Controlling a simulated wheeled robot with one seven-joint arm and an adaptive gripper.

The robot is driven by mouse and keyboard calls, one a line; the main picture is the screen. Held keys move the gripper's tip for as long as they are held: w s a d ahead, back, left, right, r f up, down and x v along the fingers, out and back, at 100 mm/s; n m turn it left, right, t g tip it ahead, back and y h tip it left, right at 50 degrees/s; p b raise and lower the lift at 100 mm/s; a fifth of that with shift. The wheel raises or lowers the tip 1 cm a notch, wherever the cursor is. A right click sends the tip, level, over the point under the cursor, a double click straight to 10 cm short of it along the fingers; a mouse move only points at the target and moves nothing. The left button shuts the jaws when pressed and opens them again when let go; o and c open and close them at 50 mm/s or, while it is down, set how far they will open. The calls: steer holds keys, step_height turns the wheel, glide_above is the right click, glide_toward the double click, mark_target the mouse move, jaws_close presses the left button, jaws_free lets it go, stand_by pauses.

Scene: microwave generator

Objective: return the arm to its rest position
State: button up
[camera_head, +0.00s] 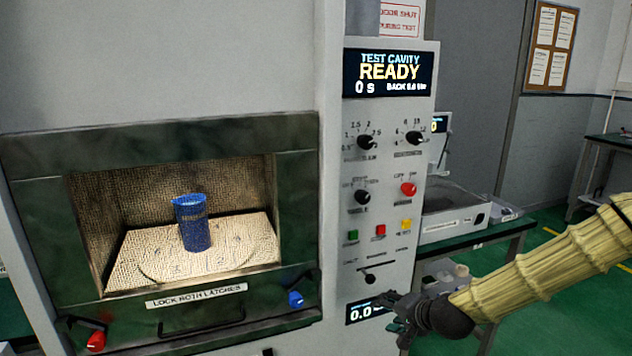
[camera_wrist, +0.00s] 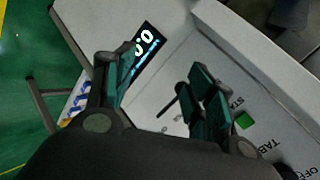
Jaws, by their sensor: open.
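My gripper (camera_head: 394,308) is in front of the lower part of the control panel (camera_head: 386,225) in the head view, beside the small lower display. My arm, in a ribbed cream sleeve, reaches in from the right edge. In the wrist view my gripper's two dark green fingers (camera_wrist: 165,90) stand apart with nothing between them. The lower display (camera_wrist: 147,45) and a black lever (camera_wrist: 168,107) on the panel show beyond the fingers. I cannot tell whether a finger touches the panel.
A blue beaker (camera_head: 194,226) stands inside the cavity (camera_head: 110,270) of the test machine at left. Its display (camera_head: 389,74) reads READY. A red latch (camera_head: 96,341) and a blue latch (camera_head: 296,299) flank the cavity's lower edge. A bench (camera_head: 470,238) with equipment stands behind my arm.

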steer(key=s+f+n+g+h+p, duration=0.2)
steer(key=s+f+n+g, duration=0.25)
steer(key=s+f, duration=1.65)
steer(key=s+d+f+n+g+h, duration=0.1)
steer(key=s+d+f+n+g, duration=0.1)
steer(key=s, duration=0.9)
steer(key=s+d+f+n+g+h, duration=0.1)
steer(key=s+f, duration=0.4)
steer(key=s, duration=0.7)
steer(key=shift+d+f+n+g+h+p, duration=0.3)
steer(key=shift+d+n+g+p, duration=0.2)
steer(key=shift+g, duration=0.45)
steer(key=shift+c, duration=0.5)
